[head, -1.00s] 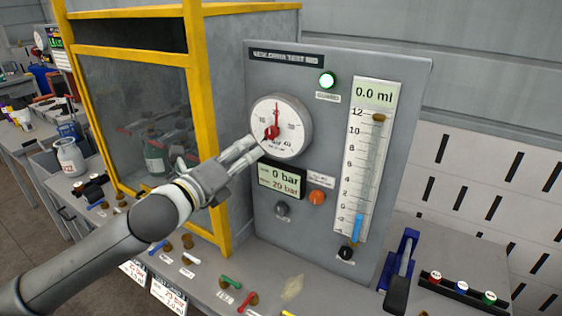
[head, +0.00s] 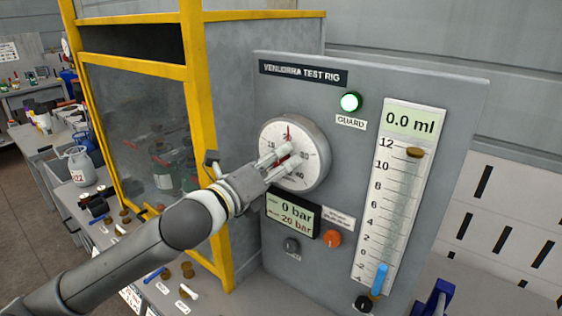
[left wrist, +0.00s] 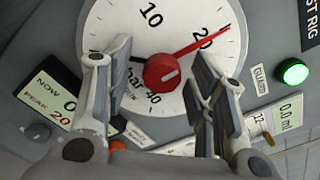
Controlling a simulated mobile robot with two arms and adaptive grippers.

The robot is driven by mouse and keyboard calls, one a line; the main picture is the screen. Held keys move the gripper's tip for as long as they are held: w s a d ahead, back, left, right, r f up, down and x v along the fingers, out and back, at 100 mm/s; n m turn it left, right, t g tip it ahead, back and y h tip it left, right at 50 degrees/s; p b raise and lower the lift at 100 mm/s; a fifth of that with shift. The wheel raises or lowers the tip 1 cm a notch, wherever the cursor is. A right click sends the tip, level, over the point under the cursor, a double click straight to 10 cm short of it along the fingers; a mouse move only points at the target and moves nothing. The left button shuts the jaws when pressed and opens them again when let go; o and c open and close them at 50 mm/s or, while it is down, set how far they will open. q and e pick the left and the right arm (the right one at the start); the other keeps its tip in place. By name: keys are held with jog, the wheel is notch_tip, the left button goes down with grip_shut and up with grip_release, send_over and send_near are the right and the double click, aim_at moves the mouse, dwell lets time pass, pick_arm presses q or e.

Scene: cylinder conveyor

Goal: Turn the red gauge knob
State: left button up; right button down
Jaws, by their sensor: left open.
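The round white gauge (head: 310,135) is on the upright grey panel. Its red knob (left wrist: 162,73) sits at the dial centre in the left wrist view, with a red pointer (left wrist: 203,43) at about 20. A separate black needle is partly hidden low on the dial. My left gripper (head: 286,158) is open in front of the dial. In the left wrist view its fingers are on either side of the knob, with gaps showing. Contact with the dial cannot be told. In the head view the gripper hides most of the knob. My right gripper is not in view.
Below the gauge are a display (head: 292,213) reading 0 bar and 20 bar, an orange button (head: 333,239) and a dark knob (head: 291,245). A green guard lamp (head: 350,102) is lit. A yellow-framed enclosure (head: 194,130) stands close at left; a tall scale (head: 398,200) is at right.

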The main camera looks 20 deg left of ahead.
pick_arm(q)
jog(key=shift+s, duration=0.15)
jog(key=shift+r, duration=0.1)
jog(key=shift+c, duration=1)
jog(key=c, duration=0.7)
jog(key=shift+c, duration=0.6)
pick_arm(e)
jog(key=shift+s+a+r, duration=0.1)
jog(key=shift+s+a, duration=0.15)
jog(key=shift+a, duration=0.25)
